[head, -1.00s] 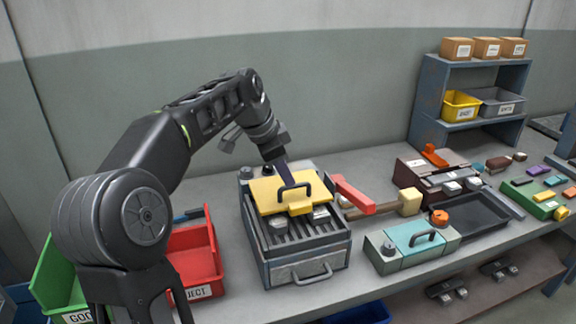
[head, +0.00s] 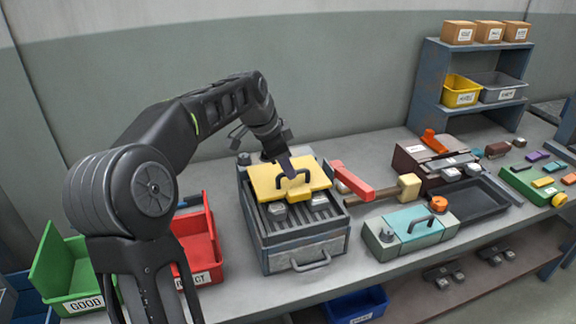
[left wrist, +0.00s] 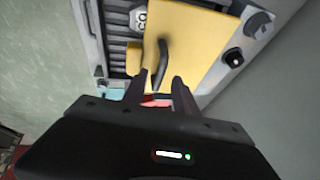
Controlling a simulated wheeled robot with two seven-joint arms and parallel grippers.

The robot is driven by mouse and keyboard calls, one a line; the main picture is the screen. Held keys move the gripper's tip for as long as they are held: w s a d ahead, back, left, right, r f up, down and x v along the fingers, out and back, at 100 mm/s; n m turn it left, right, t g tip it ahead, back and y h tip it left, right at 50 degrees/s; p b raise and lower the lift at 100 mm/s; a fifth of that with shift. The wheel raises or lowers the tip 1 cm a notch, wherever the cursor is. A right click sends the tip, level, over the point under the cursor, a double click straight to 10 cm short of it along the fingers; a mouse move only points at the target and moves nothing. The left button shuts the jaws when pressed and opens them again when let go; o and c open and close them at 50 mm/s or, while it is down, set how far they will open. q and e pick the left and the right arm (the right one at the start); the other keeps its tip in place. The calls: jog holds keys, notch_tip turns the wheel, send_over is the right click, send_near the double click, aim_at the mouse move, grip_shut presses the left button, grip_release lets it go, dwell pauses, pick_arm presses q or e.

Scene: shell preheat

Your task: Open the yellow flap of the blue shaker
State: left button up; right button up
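The blue shaker (head: 262,256) stands on the bench at the middle of the head view, a grey-blue box with a slotted top and a front handle. Its yellow flap (head: 263,184) lies over the rear part of the top and carries a black bar handle (head: 281,182). The flap (left wrist: 205,40) and handle (left wrist: 162,58) also show in the left wrist view. My left gripper (head: 290,172) is at the handle from above. In the left wrist view its fingers (left wrist: 161,88) are apart, with the handle's end between or just beyond their tips. My right gripper is out of view.
Metal pieces (head: 278,209) sit on the slots before the flap. A red bin (head: 200,250) and green bin (head: 72,278) stand left. A teal-lidded box (head: 412,228) stands right.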

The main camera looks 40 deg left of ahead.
pick_arm(q)
jog(key=shift+x, duration=0.8)
grip_shut()
dwell(0.9)
